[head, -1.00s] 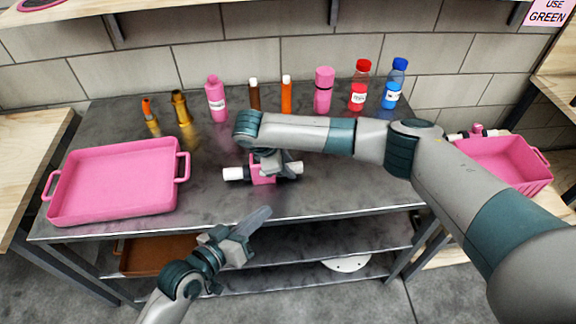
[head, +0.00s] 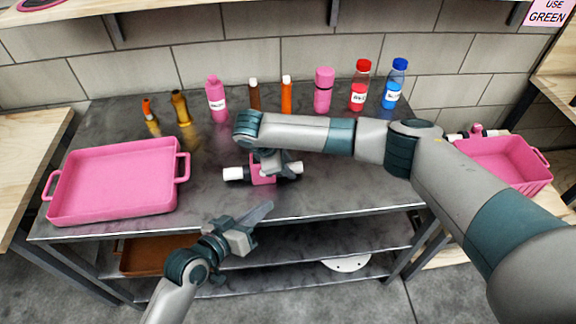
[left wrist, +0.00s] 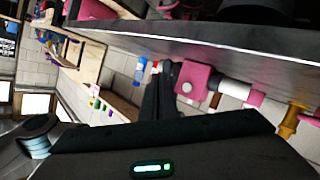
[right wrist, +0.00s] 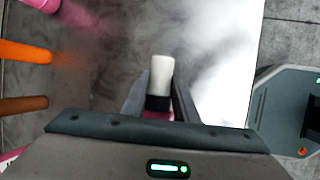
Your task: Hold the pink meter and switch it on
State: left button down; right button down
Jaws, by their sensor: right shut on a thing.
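The pink meter (head: 262,178) has a pink boxy body with white ends and dark collars. It is over the middle of the metal table near its front edge. My right gripper (head: 275,168) is shut on it from above. In the right wrist view one white end and a bit of pink of the meter (right wrist: 160,75) show between the fingers. In the left wrist view the meter's (left wrist: 196,84) face has a small round button. My left gripper (head: 262,213) is in front of and below the meter, apart from it, with its fingers together and nothing between them.
A pink tray (head: 115,180) is on the table's left. Several bottles stand along the back, including a pink one (head: 217,100), a red one (head: 359,88) and a blue one (head: 395,86). A pink bin (head: 505,165) is at the right. The table's front edge lies near my left gripper.

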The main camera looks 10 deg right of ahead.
pick_arm(q)
jog(key=shift+w, duration=3.7)
jog(key=shift+w, duration=0.55)
jog(key=shift+s, duration=0.65)
jog(key=shift+s, duration=0.1)
jog(key=shift+s, duration=2.9)
pick_arm(e)
jog(key=c, duration=1.3)
grip_release()
